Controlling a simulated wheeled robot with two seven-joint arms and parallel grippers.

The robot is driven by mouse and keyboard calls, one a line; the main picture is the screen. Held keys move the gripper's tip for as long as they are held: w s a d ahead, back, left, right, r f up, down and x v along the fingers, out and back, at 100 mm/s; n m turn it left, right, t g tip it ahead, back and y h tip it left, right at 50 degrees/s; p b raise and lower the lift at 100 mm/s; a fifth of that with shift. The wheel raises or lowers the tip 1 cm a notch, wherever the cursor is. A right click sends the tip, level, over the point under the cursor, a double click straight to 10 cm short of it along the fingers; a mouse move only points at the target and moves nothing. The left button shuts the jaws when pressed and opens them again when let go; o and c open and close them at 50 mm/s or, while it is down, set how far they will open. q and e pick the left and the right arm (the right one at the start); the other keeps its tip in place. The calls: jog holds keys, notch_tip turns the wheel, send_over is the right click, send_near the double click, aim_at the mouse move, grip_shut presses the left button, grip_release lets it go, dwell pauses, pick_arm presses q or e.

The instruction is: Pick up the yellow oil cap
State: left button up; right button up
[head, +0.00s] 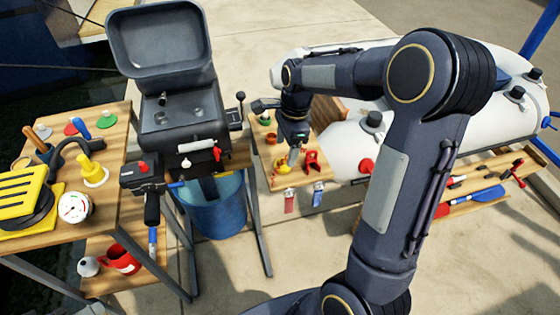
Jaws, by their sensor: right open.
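A small yellow piece (282,167), which looks like the oil cap, lies on the small wooden side table (262,150) right of the grey motor. My right gripper (296,156) points down over this table, just right of the yellow piece. It is open, and I see nothing held in it. The fingers are small here, so I cannot tell whether they touch anything. A larger yellow funnel-like part (92,170) stands on the left bench. My left gripper is not in view.
A red part (312,161) is close to the right of my gripper, and red and blue tags (318,192) hang at the table's front edge. The open-lidded grey motor (180,115) stands left, above a blue bucket (213,205). A white inflatable boat (345,145) lies right.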

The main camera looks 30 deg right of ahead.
aim_at(283, 158)
jog(key=f, duration=0.5)
jog(key=shift+w+a, duration=0.25)
jog(key=shift+a, duration=0.15)
jog(key=c, duration=1)
